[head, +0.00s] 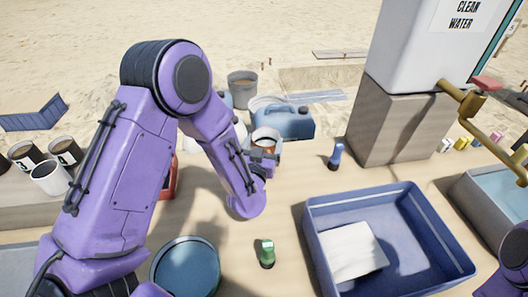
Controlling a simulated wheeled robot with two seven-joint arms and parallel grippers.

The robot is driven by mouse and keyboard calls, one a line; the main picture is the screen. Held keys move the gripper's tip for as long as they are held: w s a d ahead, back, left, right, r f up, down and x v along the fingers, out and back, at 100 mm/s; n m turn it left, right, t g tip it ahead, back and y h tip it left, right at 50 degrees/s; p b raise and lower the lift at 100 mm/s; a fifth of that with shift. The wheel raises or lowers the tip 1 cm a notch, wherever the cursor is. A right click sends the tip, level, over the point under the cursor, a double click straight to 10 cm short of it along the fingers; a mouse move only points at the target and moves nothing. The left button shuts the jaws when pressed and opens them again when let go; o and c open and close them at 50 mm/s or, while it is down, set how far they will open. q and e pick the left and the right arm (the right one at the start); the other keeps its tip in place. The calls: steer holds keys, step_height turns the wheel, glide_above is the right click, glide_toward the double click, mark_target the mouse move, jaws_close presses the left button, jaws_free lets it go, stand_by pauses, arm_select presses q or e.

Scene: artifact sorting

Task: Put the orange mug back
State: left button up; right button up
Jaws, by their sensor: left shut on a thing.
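The orange mug (266,137) is at the far side of the table, its rim and brownish-orange inside showing just beyond my left gripper. My left gripper (264,157) is shut on the mug; the gripper and my purple arm hide part of the mug's near side. I cannot tell whether the mug's base touches the table. My right gripper is out of view; only a purple part of my right arm shows at the lower right corner.
A blue jerrycan (285,122) stands behind the mug. A blue bin (405,198) holds a white cloth (350,250). A green bottle (267,254), a blue bottle (336,156) and a round blue basin (186,268) stand nearby. A white water tank (413,50) with a brass tap (462,100) is at right.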

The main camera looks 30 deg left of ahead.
arm_select(q)
step_height(320, 180, down, 3)
steer(key=shift+r, duration=0.15)
steer(key=shift+d, duration=0.1)
steer(key=shift+s, duration=0.1)
steer(key=o, duration=1.1)
steer(key=shift+o, duration=0.2)
steer(key=b+v, duration=0.1)
steer(key=v, duration=1.1)
steer(key=shift+b, duration=0.3)
